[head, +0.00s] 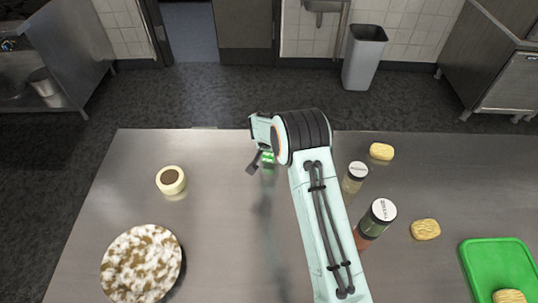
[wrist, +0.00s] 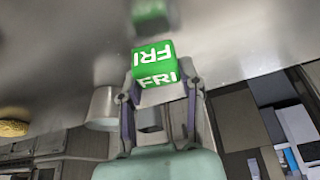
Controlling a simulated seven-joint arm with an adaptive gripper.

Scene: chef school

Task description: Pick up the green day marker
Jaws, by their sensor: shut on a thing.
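The green day marker (wrist: 155,62) is a small green block with white "FRI" lettering on two visible faces. In the wrist view it sits between the two fingers of my gripper (wrist: 159,90), which is shut on it. A blurred green reflection shows on the steel table with a gap from the marker, so it appears held above the surface. In the head view my gripper (head: 262,160) is over the far middle part of the table, and only a small green bit of the marker (head: 268,156) shows beside it; my wrist hides the rest.
The steel table (head: 230,230) holds a tape roll (head: 171,180) and a brown-and-white round item (head: 142,263) at left. Right of my arm are two jars (head: 355,176) (head: 378,217), yellowish pieces (head: 381,151) (head: 425,229) and a green tray (head: 492,262). The table's centre left is clear.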

